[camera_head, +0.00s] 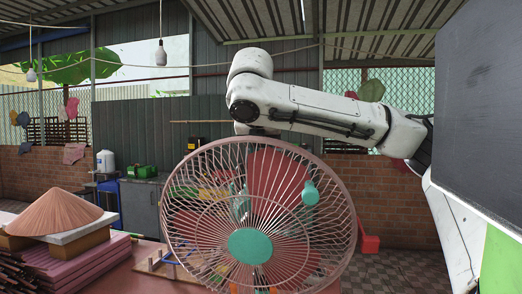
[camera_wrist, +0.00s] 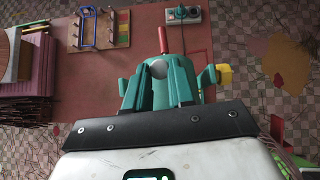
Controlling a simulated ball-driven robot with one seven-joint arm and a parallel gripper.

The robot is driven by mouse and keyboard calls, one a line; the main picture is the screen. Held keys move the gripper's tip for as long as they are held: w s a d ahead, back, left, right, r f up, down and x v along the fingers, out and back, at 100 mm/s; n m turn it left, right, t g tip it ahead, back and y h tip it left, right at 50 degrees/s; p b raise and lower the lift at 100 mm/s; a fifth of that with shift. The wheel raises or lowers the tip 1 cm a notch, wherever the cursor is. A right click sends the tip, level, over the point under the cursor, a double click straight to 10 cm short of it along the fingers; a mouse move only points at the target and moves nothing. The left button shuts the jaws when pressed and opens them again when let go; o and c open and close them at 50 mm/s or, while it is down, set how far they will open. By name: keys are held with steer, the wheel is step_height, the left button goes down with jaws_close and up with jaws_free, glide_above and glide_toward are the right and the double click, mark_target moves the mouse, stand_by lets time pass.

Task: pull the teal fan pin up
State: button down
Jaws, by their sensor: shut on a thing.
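A fan with a pink wire cage and a teal hub (camera_head: 250,246) fills the middle of the head view. Behind its wires, teal parts show, one at the upper right (camera_head: 310,192); I cannot tell which is the pin there. In the head view, the cage mostly hides my gripper.
A wooden rack (camera_wrist: 105,30) with a blue frame and a small control box (camera_wrist: 184,15) lie on the reddish table (camera_wrist: 140,75). A conical straw hat (camera_head: 58,212) tops stacked bundles at left. Bulbs hang overhead, including one lamp (camera_head: 161,52).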

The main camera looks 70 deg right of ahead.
steer(key=c, duration=1.2)
jaws_free()
steer(key=shift+a+r, duration=0.1)
steer(key=shift+r, duration=0.2)
steer(key=shift+o, duration=1.3)
steer(key=shift+f, duration=0.1)
steer(key=b+v, duration=0.1)
steer(key=v, duration=0.9)
steer(key=shift+a+r+b, duration=0.25)
steer(key=shift+a+b, duration=0.05)
